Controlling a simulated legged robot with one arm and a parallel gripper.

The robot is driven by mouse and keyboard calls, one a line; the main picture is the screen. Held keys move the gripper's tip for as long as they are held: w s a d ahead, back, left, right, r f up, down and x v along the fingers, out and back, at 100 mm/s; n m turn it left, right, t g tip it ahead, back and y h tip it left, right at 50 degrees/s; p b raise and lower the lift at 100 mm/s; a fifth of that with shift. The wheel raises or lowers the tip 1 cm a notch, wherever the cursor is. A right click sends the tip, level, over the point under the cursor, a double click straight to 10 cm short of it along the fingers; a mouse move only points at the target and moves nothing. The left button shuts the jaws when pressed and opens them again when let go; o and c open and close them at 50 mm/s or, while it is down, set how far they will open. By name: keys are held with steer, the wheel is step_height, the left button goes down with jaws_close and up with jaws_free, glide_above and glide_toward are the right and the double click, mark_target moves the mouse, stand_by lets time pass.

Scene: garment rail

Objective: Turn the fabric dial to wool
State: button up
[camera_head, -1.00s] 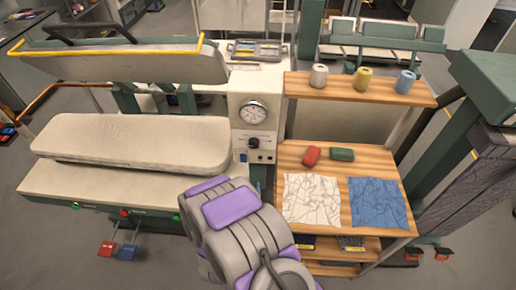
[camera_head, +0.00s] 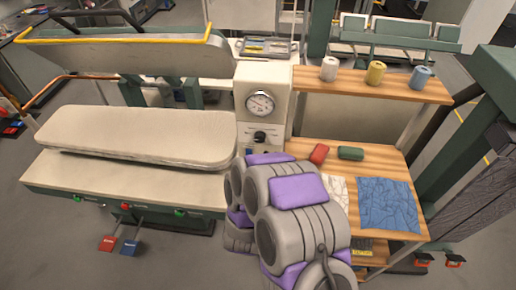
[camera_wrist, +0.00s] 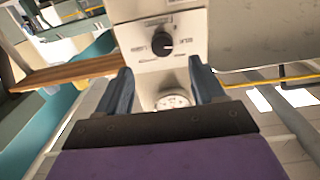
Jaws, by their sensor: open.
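The control panel (camera_head: 244,105) is a white upright box between the press and the wooden shelves. Its black dial knob (camera_head: 260,136) sits below a round gauge (camera_head: 259,103). In the wrist view, which is turned upside down, the black knob (camera_wrist: 162,43) has a pale pointer mark. Small labels lie on both sides of it, too blurred to read. My gripper (camera_wrist: 163,72) is open and empty, with its two dark blue fingers on either side of the panel, apart from the knob. In the head view my arm hides the gripper and the lower panel.
The padded press (camera_head: 150,137) stands left, its upper plate raised. The wooden shelf (camera_head: 385,84) at right carries several thread spools. Below lie a red block (camera_head: 319,153), a green block (camera_head: 350,153), a blue cloth (camera_head: 387,205) and a partly hidden white cloth (camera_head: 338,190).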

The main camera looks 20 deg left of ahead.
mark_target(259, 141)
steer(key=b+x, duration=0.1)
steer(key=b, duration=0.7)
steer(key=shift+w+a, duration=0.15)
steer(key=shift+w, duration=0.1)
steer(key=x, duration=0.5)
steer(key=b+x, duration=0.1)
steer(key=x, duration=0.2)
steer(key=shift+w+a+r, duration=0.1)
steer(key=shift+w+r, duration=0.15)
steer(key=shift+w, duration=0.1)
steer(key=shift+c, duration=0.2)
steer(key=c, duration=1)
